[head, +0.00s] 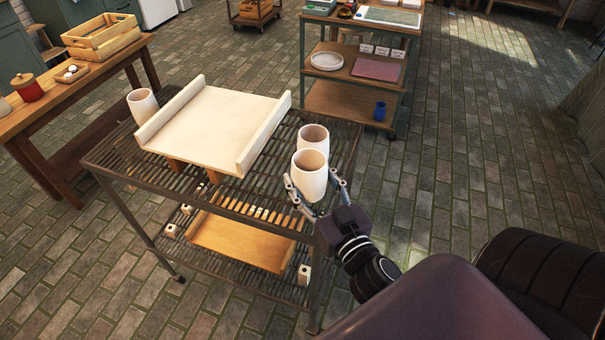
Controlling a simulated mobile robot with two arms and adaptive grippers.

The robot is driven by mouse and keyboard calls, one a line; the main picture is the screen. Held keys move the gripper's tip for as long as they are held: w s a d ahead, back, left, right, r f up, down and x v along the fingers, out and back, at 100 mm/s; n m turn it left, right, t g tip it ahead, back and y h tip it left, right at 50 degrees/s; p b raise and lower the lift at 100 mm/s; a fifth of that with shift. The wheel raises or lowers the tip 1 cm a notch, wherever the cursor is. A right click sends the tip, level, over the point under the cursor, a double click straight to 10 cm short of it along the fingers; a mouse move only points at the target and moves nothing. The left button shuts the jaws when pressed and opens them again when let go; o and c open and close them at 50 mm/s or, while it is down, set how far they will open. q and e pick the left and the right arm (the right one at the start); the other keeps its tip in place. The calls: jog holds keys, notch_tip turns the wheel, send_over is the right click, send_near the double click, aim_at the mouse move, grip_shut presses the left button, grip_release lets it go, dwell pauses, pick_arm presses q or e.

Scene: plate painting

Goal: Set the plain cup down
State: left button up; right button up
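A plain pale cup (309,181) stands upright between the two fingers of my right gripper (311,182), near the right end of the metal rack table (240,205). The fingers lie against its sides, and it looks held. Its base is partly hidden by the gripper, so I cannot tell whether it touches the rack. A second pale cup (314,133) is right behind it, partly covered by it. A third similar cup (143,105) stands at the rack's far left corner. I see no markings on any of them. My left gripper is out of view.
A cream tray with raised sides (213,125) fills the middle of the rack top. A wooden board (240,240) and small white blocks are on the lower shelf. A shelf cart (350,95) stands behind, a wooden table at left.

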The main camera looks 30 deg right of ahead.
jog(key=w+f, duration=0.2)
jog(key=w, duration=0.1)
jog(key=shift+w+d+f, duration=0.2)
jog(key=shift+s, duration=0.15)
jog(key=o, duration=1.4)
jog(key=shift+f, duration=0.1)
